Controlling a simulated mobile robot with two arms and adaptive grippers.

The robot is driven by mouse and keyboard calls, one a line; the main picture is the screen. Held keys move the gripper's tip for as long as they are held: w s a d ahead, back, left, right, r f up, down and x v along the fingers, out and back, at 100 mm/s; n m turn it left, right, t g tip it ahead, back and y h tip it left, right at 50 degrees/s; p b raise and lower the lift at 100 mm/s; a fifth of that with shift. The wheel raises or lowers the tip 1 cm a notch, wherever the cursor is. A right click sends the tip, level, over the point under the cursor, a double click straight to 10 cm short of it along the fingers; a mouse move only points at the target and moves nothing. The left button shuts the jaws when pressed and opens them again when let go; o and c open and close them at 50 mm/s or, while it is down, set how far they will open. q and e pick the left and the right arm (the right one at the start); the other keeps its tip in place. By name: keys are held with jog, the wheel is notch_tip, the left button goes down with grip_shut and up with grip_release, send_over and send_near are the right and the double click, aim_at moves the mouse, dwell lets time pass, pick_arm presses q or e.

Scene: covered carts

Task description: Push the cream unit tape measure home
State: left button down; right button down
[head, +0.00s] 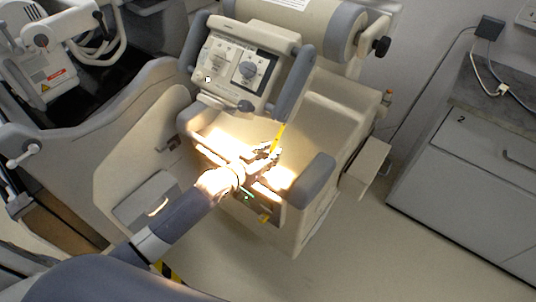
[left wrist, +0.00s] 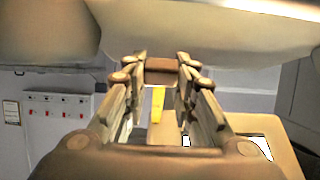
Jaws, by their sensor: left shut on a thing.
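The cream unit (head: 322,125) stands in the middle of the head view, with a grey control panel (head: 245,68) on its upper part. The tape measure shows as a narrow yellow strip (head: 278,138) standing up at the unit's front. My left gripper (head: 268,153) is at the lower end of this strip, in bright light. In the left wrist view, the fingers are shut on a brownish block (left wrist: 160,68), and the yellow strip (left wrist: 157,104) shows just beyond and below it. The block looks like part of the tape measure, but the fingers partly hide it. My right gripper is not in view.
Grey padded arms (head: 312,180) of the unit flank the gripper. A small shelf (head: 366,167) juts out at its right. A cabinet with drawers (head: 480,165) stands further right. Another covered machine (head: 60,55) is at the left. The floor (head: 370,255) at the lower right is clear.

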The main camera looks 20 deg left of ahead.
pick_arm(q)
jog(key=w+r, duration=0.1)
jog(key=r, duration=0.1)
jog(key=w+d+r+p, duration=0.1)
jog(key=w, duration=0.1)
jog(key=shift+w+r, duration=0.1)
jog(key=shift+r, duration=0.25)
jog(key=c, duration=1.3)
grip_release()
jog(key=shift+d, duration=0.1)
jog(key=shift+f, duration=0.1)
jog(key=v, duration=1.2)
